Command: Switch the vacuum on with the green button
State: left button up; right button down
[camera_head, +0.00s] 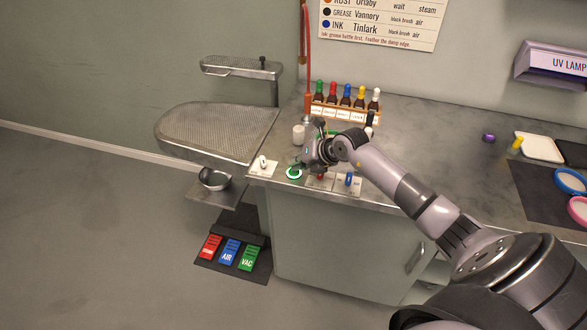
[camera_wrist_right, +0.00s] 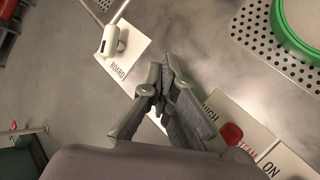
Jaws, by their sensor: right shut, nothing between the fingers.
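The green button (camera_head: 294,173) sits in a white ring near the front edge of the counter. My right gripper (camera_head: 303,166) is shut and empty, pointing down right beside the button; I cannot tell whether it touches it. In the wrist view the shut fingers (camera_wrist_right: 164,72) stand over the counter between the BOARD card and the card with the red knob. The green button does not show there; the fingers may hide it. My left gripper is not in view.
A BOARD card with a white switch (camera_head: 263,163) lies left of the button. A red knob (camera_head: 320,177) and blue knob (camera_head: 349,179) are to its right. Bottles in a rack (camera_head: 345,112) stand behind. Floor pedals include a green VAC pedal (camera_head: 248,259). A perforated board (camera_head: 215,132) is left.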

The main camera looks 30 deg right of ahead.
jog(key=shift+r, duration=0.1)
notch_tip(320, 180, up, 6)
jog(key=p, duration=0.5)
